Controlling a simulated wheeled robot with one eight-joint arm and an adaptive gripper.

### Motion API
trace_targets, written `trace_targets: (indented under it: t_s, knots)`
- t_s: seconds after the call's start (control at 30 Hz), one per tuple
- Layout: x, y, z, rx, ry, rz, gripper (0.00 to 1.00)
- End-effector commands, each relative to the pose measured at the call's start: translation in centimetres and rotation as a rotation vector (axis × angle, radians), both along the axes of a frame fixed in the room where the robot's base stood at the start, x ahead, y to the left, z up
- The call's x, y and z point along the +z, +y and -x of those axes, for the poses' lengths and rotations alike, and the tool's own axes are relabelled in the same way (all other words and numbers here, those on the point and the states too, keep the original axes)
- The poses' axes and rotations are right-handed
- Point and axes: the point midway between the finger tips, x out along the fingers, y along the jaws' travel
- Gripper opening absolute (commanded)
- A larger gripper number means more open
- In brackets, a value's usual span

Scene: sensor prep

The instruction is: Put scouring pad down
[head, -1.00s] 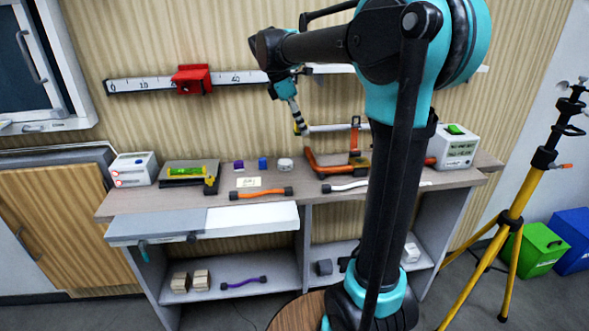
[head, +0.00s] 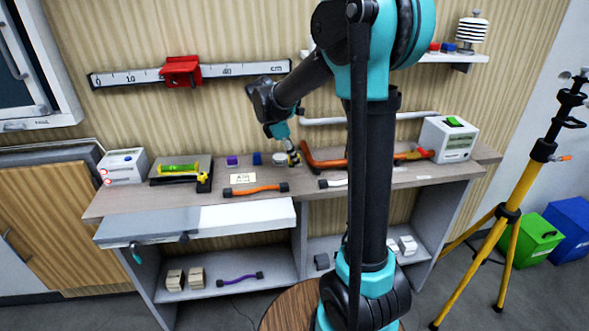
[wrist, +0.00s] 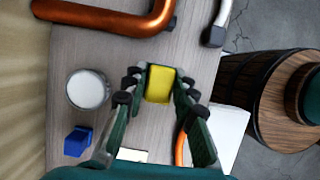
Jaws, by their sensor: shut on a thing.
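My gripper (head: 292,158) is low over the back part of the workbench (head: 225,197), right of a white round container (head: 280,158). In the wrist view my gripper (wrist: 158,84) has its fingers shut on a yellow scouring pad (wrist: 160,84). The pad is small and partly hidden in the head view. I cannot tell whether it touches the bench top.
The white container (wrist: 87,90) and a blue block (wrist: 77,141) stand beside the gripper. A thick orange pipe (wrist: 105,17) lies close by. A white meter box (head: 447,140) stands at the right end.

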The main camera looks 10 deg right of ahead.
Motion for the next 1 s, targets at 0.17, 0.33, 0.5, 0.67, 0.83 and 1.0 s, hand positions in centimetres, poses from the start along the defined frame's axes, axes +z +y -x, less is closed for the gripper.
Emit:
trace_targets:
  t_s: [0.17,0.33,0.5,0.67,0.83,1.0]
  knots:
    - [-1.3,0.0,0.0,0.000,0.000,0.000,0.00]
    - [-3.7,0.0,0.0,0.000,0.000,0.000,0.00]
    - [-4.5,0.0,0.0,0.000,0.000,0.000,0.00]
    - [-4.4,0.0,0.0,0.000,0.000,0.000,0.00]
    - [-4.7,0.0,0.0,0.000,0.000,0.000,0.28]
    - [-4.7,0.0,0.0,0.000,0.000,0.000,0.47]
